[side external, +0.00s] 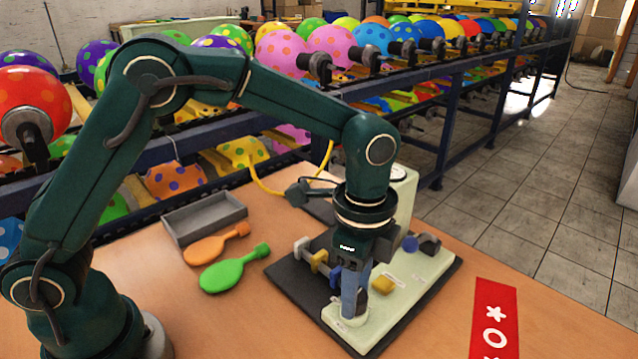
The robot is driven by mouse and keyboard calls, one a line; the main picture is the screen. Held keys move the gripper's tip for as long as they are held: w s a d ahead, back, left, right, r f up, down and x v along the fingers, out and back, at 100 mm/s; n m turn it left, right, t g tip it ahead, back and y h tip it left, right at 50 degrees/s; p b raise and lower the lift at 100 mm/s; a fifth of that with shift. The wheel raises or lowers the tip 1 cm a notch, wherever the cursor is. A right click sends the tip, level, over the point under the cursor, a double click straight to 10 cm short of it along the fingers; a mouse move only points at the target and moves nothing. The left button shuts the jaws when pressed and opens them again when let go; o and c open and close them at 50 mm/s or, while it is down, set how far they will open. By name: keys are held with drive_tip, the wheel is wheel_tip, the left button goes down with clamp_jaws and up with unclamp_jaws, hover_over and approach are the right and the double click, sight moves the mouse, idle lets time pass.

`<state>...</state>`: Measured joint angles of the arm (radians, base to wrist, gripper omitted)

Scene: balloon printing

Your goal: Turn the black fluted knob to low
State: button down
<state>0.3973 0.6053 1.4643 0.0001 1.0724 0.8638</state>
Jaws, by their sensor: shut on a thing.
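The black fluted knob (362,306) sits low at the front left of a pale green panel (412,300). Only a small dark part of it shows; the fingers cover the rest, so its pointer and any low mark are hidden. My gripper (353,308) points straight down over the panel, with its blue-grey fingers shut on the knob.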

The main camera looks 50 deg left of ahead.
drive_tip(key=n, duration=0.8)
drive_tip(key=shift+r, duration=0.1)
drive_tip(key=n, duration=0.4)
drive_tip(key=shift+n, duration=2.1)
drive_tip(key=shift+c, duration=2.2)
unclamp_jaws()
